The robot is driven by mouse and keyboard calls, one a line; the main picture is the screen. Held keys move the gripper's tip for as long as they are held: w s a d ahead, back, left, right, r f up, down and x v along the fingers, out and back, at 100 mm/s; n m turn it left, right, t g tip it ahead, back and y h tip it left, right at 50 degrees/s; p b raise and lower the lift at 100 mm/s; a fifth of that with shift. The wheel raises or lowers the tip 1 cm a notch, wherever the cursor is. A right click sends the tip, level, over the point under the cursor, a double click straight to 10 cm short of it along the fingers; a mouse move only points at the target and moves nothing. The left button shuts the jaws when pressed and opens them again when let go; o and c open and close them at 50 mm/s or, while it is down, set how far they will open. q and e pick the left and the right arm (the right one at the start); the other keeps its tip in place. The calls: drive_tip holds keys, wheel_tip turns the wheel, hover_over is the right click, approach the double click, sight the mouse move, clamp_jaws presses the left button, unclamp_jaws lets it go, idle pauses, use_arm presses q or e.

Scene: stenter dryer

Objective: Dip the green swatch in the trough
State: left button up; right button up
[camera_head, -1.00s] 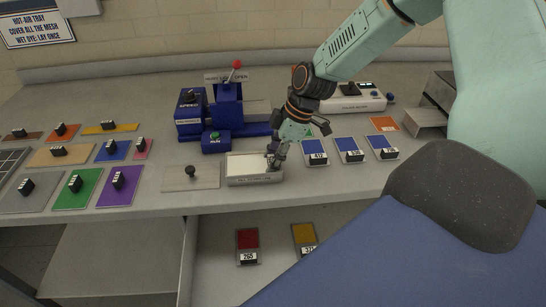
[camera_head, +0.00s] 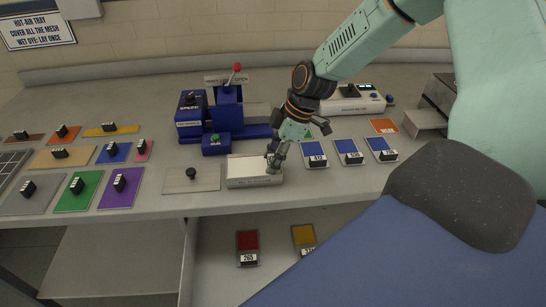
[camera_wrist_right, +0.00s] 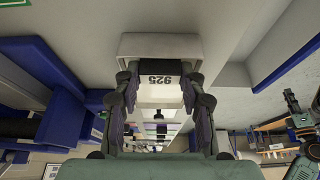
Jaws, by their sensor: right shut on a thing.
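A green swatch (camera_head: 78,191) with a black block on it lies flat at the front left of the bench. A shallow pale box with a lettered front, seemingly the trough (camera_head: 240,164), stands near the front edge at mid-bench. My right gripper (camera_head: 273,163) is at the trough's right end, pointing down. In the right wrist view its two fingers (camera_wrist_right: 160,100) are shut on a small dark-and-white block (camera_wrist_right: 160,80) numbered 925, upside down there. What hangs from that block, and its colour, is hidden. I cannot tell whether it touches the trough. My left gripper is out of view.
A grey plate with a knob (camera_head: 191,178) lies left of the trough. A blue machine with a red-knobbed lever (camera_head: 228,105) stands behind. Several blue cards (camera_head: 348,150) lie to the right. Other coloured swatches, including a purple one (camera_head: 120,188), fill the left. A shelf below holds a red card (camera_head: 247,243).

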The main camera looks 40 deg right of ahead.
drive_tip(key=shift+r+p, duration=1.7)
drive_tip(key=shift+r, duration=0.35)
drive_tip(key=shift+r+p, duration=1.4)
drive_tip(key=shift+r, duration=0.2)
drive_tip(key=shift+s, duration=0.1)
drive_tip(key=shift+f, duration=0.15)
